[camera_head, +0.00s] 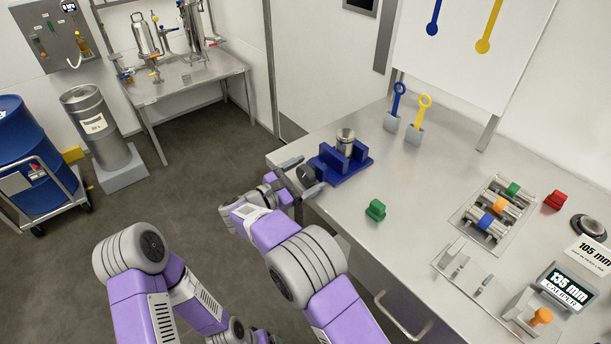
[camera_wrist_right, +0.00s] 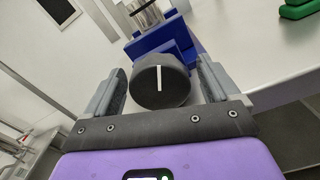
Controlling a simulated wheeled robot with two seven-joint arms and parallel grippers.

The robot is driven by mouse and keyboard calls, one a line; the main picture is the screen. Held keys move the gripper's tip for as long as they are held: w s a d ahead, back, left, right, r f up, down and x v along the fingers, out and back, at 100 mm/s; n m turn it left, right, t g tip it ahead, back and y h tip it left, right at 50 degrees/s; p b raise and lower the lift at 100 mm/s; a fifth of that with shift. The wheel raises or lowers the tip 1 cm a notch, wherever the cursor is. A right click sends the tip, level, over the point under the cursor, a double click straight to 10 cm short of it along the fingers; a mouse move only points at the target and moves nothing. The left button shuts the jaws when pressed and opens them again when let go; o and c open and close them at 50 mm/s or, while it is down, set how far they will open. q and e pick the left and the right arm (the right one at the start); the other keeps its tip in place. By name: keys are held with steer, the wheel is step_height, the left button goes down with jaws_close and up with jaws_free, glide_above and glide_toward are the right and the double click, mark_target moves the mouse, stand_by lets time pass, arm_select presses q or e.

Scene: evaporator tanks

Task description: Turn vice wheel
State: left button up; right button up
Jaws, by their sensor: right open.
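The blue vice (camera_head: 342,162) stands near the left edge of the steel bench and holds a silver cylinder (camera_head: 346,140) in its jaws. Its black round wheel (camera_wrist_right: 160,86) faces my right wrist camera and has a white line, close to upright there. My right gripper (camera_head: 304,176) is open at the vice's left side. It also shows in the right wrist view (camera_wrist_right: 161,88), with one finger on each side of the wheel and narrow gaps visible. Whether the wheel sits fully between the fingertips in depth is hard to tell. My left gripper is out of view.
A green block (camera_head: 375,210) lies on the bench in front of the vice. Blue (camera_head: 397,98) and yellow (camera_head: 421,110) tools stand in holders behind it. A tray of cylinders (camera_head: 490,212) and a caliper display (camera_head: 567,289) are further right.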

steer(key=c, duration=1)
steer(key=shift+f+n+b, duration=0.1)
steer(key=shift+n+b, duration=1.3)
steer(key=shift+n, duration=0.4)
steer(key=shift+w+n, duration=0.1)
steer(key=shift+n, duration=1.5)
steer(key=o, duration=1)
